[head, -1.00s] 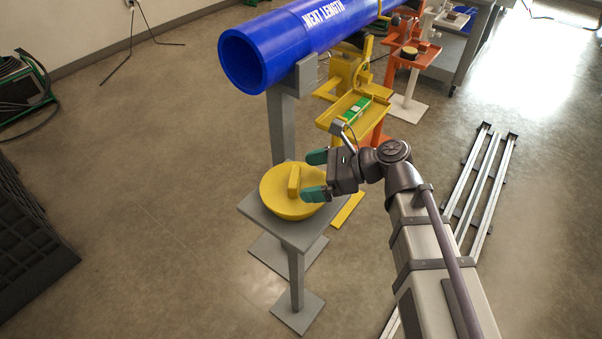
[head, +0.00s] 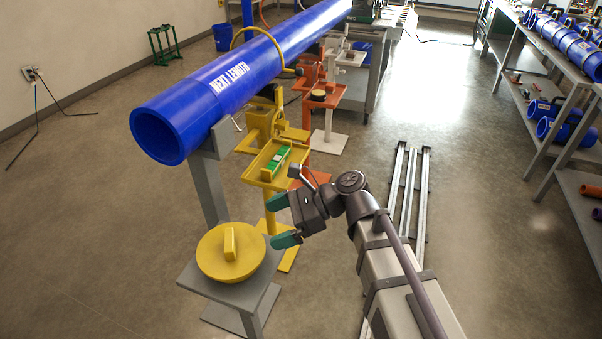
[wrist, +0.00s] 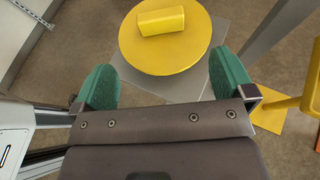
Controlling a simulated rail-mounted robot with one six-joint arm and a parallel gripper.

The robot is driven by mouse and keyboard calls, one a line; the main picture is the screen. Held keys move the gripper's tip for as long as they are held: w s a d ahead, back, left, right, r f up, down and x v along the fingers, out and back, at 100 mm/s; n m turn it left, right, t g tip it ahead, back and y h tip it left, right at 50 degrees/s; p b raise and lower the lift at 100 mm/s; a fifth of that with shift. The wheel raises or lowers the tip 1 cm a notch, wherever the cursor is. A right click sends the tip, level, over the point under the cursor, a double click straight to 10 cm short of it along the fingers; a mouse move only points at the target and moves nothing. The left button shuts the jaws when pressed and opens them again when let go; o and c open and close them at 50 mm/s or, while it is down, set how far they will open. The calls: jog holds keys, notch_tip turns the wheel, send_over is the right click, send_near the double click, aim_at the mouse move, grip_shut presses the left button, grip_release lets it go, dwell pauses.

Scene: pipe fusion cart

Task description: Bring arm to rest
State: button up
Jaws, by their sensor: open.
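My gripper (head: 281,220) is open and empty, its two green fingers apart. It hangs to the right of the yellow round lid (head: 231,254) with a raised bar handle, clear of it. The lid lies on a small grey stand (head: 196,276). In the wrist view, the lid (wrist: 165,45) shows ahead of the open green fingers (wrist: 165,82), with nothing between them. My arm reaches in from the lower right of the head view.
A large blue pipe (head: 240,82) marked NEXT LENGTH rests on a grey support (head: 207,180) behind the lid stand. A yellow tray stand (head: 256,172) with a green item is close beyond my gripper. Metal rails (head: 405,200) lie on the floor; shelves (head: 545,130) line the right.

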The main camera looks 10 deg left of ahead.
jog(key=d+f+n+t+h+p, duration=0.25)
jog(key=d+f+n+h, duration=0.2)
jog(key=d+n, duration=0.4)
jog(key=w+d+r+n+t+h+p, duration=0.1)
jog(key=d+h+p, duration=0.3)
jog(key=d, duration=0.8)
jog(key=w+d+r+n+t+h+p, duration=0.1)
jog(key=d+r+n+t+h+p, duration=0.1)
jog(key=d, duration=1.1)
notch_tip(320, 180, up, 2)
jog(key=n+h+p, duration=0.1)
jog(key=h+p, duration=0.1)
jog(key=p, duration=0.1)
jog(key=shift+w+d+r+n, duration=0.2)
jog(key=shift+w+n, duration=0.1)
jog(key=shift+n, duration=0.05)
